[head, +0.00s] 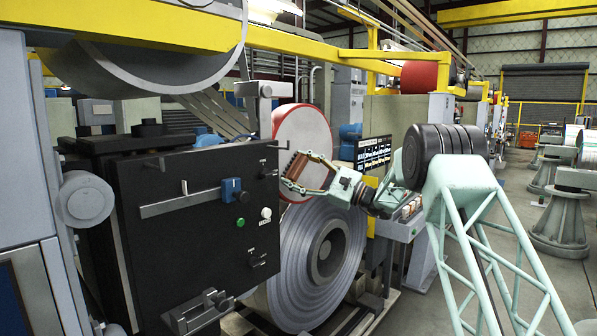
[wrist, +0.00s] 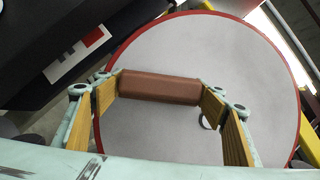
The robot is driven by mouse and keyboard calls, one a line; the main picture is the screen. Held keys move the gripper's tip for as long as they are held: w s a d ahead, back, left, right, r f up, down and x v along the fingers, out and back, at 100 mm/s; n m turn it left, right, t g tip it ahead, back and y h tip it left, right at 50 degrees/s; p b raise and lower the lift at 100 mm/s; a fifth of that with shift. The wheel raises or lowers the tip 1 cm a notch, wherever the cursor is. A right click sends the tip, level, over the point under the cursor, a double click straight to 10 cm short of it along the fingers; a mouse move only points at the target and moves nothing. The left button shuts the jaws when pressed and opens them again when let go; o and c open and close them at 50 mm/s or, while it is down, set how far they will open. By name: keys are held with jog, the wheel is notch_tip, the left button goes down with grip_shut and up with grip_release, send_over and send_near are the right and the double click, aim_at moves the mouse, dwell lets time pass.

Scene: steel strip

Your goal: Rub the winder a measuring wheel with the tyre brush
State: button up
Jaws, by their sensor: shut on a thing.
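My gripper (head: 300,171) is shut on a brown block-shaped brush (head: 296,165). In the wrist view the brush (wrist: 160,87) lies crosswise between the wooden pads of the two fingers. A large grey disc with a red rim, which looks like the measuring wheel (head: 305,128), stands upright behind the brush. In the wrist view the wheel (wrist: 165,135) fills most of the picture, and the brush is in front of its grey face, inside the top of the red rim. I cannot tell whether they touch.
A black control cabinet (head: 195,215) with knobs and a projecting bar stands close left of the gripper. A big coil of steel strip (head: 308,262) sits below the wheel. A small console (head: 405,222) and a lit display panel (head: 374,153) stand to the right.

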aim_at(288, 177)
jog(key=shift+s+a, duration=0.45)
jog(key=shift+s, duration=0.1)
jog(key=shift+b, duration=0.3)
jog(key=shift+s+a+b, duration=0.4)
jog(key=shift+s+a, duration=0.05)
jog(key=shift+s, duration=0.25)
jog(key=shift+s+a+b, duration=0.4)
jog(key=shift+s+a, duration=0.05)
jog(key=shift+s, duration=0.25)
jog(key=shift+d, duration=0.1)
jog(key=shift+s+d+b, duration=0.55)
jog(key=shift+s+d, duration=0.35)
jog(key=shift+d, duration=0.3)
jog(key=shift+s+d+b, duration=0.5)
jog(key=shift+s+d, duration=0.4)
jog(key=shift+d, duration=0.25)
jog(key=shift+s+d+b, duration=0.45)
jog(key=shift+s+d, duration=0.45)
jog(key=shift+d, duration=0.3)
